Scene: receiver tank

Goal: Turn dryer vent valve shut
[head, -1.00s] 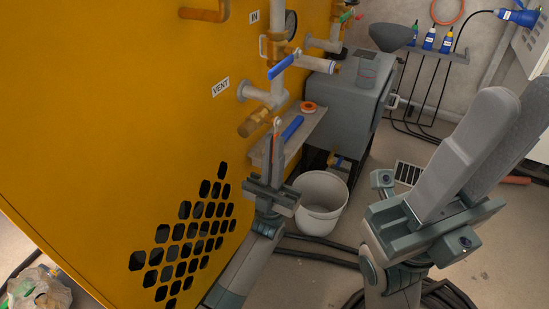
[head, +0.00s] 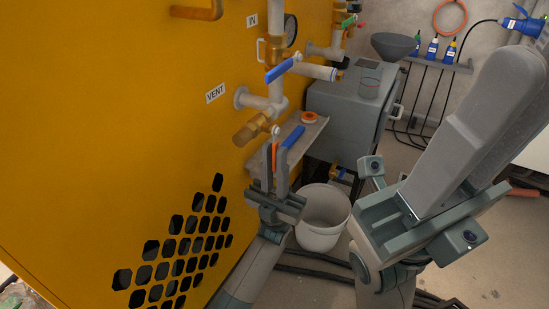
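The white VENT label (head: 215,93) is on the yellow dryer panel. Right of it, a grey flanged pipe (head: 258,100) comes out of the panel, with a brass valve body (head: 250,128) at its lower end. A thin orange strip (head: 274,152) with a pale round tip shows between my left gripper's fingers; I cannot tell whether it is the valve's lever. My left gripper (head: 275,160) points up just below the brass body, fingers apart, with no clear grip. My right gripper (head: 500,80) is large in the right foreground; the gap between its fingers is hidden.
A blue-levered valve (head: 283,69) sits above on the IN pipe. A shelf (head: 312,131) with an orange ring (head: 309,117) and a blue tool (head: 292,137) is close behind my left gripper. A white bucket (head: 321,236) stands below, beside black hoses (head: 318,276).

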